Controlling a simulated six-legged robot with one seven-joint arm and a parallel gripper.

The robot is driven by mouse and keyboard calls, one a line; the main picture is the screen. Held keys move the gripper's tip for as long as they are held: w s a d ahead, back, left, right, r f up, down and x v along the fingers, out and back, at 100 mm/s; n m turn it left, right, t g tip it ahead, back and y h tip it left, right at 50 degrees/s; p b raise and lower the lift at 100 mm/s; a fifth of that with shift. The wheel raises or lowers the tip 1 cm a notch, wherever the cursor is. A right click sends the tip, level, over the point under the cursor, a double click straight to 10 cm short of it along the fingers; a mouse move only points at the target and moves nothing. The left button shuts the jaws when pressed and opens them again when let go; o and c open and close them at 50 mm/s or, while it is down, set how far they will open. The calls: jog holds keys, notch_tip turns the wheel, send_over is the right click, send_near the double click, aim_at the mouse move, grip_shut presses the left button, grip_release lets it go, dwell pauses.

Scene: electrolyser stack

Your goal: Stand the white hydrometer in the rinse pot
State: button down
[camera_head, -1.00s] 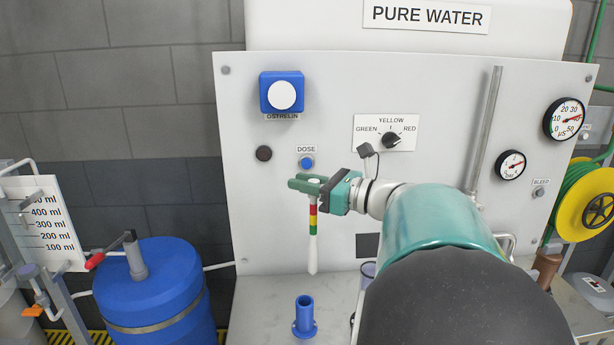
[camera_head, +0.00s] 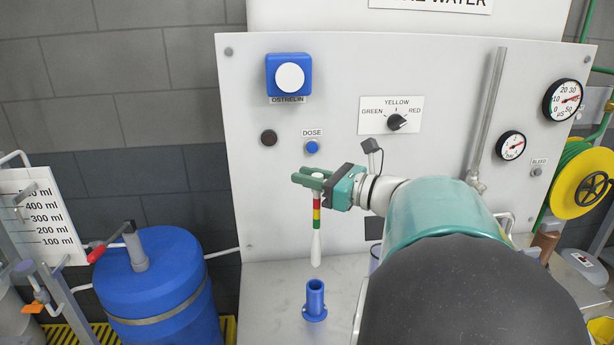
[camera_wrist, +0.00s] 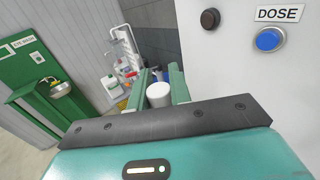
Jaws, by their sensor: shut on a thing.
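The white hydrometer (camera_head: 317,246) hangs upright from my gripper (camera_head: 309,179), with red, yellow and green bands below the jaws and a white bulb at the bottom. My gripper is shut on its upper end; in the wrist view the hydrometer's white top (camera_wrist: 159,94) sits between the two green fingers. A blue tube-shaped pot with a flange (camera_head: 315,299), which looks like the rinse pot, stands on the grey bench. The hydrometer's lower tip is above the pot's mouth, apart from it in the picture; the exact depth between them is hard to tell.
The pale panel behind carries a blue DOSE button (camera_head: 312,147), a selector knob (camera_head: 397,122) and the OSTRELIN dial (camera_head: 289,77). A blue drum (camera_head: 156,280) stands left of the bench. My arm hides the bench's right part; its left part is clear around the pot.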

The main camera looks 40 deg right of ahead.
jog(key=shift+f, duration=2.5)
notch_tip(320, 180, down, 11)
jog(key=shift+r, duration=0.2)
dwell(4.7)
